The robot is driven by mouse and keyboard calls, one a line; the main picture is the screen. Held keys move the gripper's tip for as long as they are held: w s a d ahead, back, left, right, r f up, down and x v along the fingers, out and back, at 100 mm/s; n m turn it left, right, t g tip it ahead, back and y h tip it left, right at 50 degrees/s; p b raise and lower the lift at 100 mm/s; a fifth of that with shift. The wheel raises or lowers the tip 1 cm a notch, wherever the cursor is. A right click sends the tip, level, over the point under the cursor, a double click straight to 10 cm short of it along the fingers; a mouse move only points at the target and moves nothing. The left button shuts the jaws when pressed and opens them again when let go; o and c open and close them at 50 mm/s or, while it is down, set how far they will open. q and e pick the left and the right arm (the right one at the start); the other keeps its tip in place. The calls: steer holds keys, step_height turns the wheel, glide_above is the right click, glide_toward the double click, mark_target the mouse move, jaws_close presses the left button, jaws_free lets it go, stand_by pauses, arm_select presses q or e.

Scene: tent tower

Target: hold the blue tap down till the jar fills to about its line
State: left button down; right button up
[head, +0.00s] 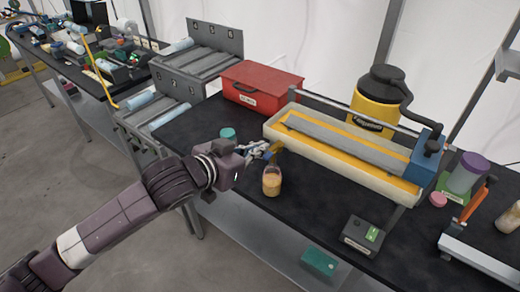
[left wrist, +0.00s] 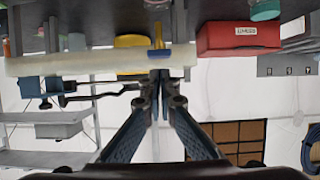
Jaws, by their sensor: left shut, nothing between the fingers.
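The jar (head: 271,184) stands on the black table beneath the trough's front end. It holds orange liquid up much of its body; I cannot make out its line. The blue tap shows in the left wrist view (left wrist: 171,55), with an orange spout (left wrist: 158,35), at the side of the long cream trough (left wrist: 90,64). In the head view my gripper partly hides the tap. My left gripper (head: 266,150) is shut and empty, its fingertips (left wrist: 160,76) at the tap. I cannot tell whether they touch it. My right gripper is not in view.
A grey device with a green button (head: 362,235) sits at the front edge. Black tabletop between is clear.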

arm_select(q)
steer(key=s+a+r+b, duration=0.1)
steer(key=s+a+r, duration=0.3)
steer(key=s+r, duration=0.3)
steer(key=shift+a+r, duration=0.15)
steer(key=shift+a, duration=0.25)
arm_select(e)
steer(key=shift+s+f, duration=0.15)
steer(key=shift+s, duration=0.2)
arm_select(q)
steer(key=shift+w, duration=0.1)
